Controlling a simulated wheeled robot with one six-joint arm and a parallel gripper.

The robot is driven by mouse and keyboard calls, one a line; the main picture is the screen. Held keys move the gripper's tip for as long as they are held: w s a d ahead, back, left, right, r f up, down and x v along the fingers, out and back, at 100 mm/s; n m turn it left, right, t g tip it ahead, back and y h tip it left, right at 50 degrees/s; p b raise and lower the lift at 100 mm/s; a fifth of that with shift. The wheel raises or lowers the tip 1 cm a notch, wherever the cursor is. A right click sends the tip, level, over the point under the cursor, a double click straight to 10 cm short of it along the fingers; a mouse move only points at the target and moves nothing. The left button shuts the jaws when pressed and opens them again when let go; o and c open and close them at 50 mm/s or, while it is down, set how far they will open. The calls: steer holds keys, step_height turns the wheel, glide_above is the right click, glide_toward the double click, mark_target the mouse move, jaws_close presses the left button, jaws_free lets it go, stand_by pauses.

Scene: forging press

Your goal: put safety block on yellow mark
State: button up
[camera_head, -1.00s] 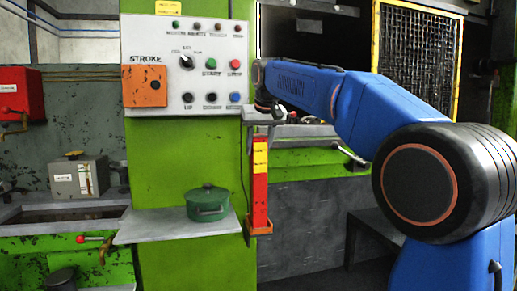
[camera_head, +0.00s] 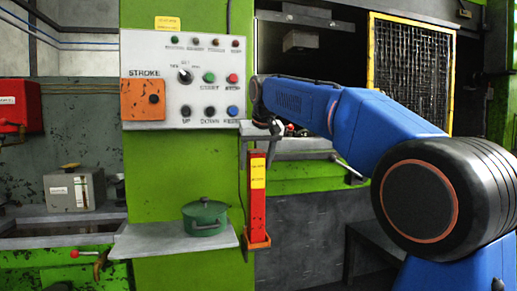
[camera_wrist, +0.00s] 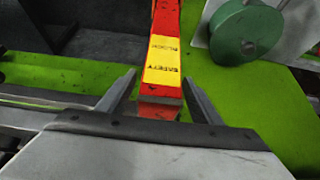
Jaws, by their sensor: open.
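The safety block (camera_head: 257,195) is a red upright bar with a yellow label. It stands in an orange holder (camera_head: 258,241) beside the green column. In the wrist view the block (camera_wrist: 166,25) runs up from between my fingers, its near end face towards me. My gripper (camera_wrist: 160,77) is open, one finger on each side of the block's near end, with gaps and no visible contact. In the head view my gripper (camera_head: 268,130) is just above the block's top, partly hidden by my wrist. I cannot make out a yellow mark on the press bed.
A grey shelf (camera_head: 150,244) with a green pot (camera_head: 205,217) is left of the block. A control panel (camera_head: 184,80) is above it on the column. The press opening (camera_head: 300,65) and a yellow-framed mesh guard (camera_head: 409,75) are at the right.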

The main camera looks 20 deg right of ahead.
steer(key=v, duration=1.7)
steer(key=shift+w+d+r, duration=0.15)
steer(key=shift+w+r, duration=0.05)
steer(key=shift+r, duration=0.05)
steer(key=s+d+f, duration=0.2)
steer(key=s+f, duration=0.9)
steer(key=f, duration=0.5)
steer(key=s+d+f, duration=0.2)
steer(key=s+f, duration=1)
steer(key=f, duration=0.5)
steer(key=s+d+f+g, duration=0.1)
steer(key=s+d+f, duration=0.1)
steer(key=s+f, duration=1)
step_height(320, 180, down, 5)
steer(key=shift+d+r, duration=0.2)
steer(key=shift+d, duration=0.1)
steer(key=shift+o, duration=0.3)
steer(key=shift+s+f, duration=0.2)
steer(key=shift+f, duration=0.15)
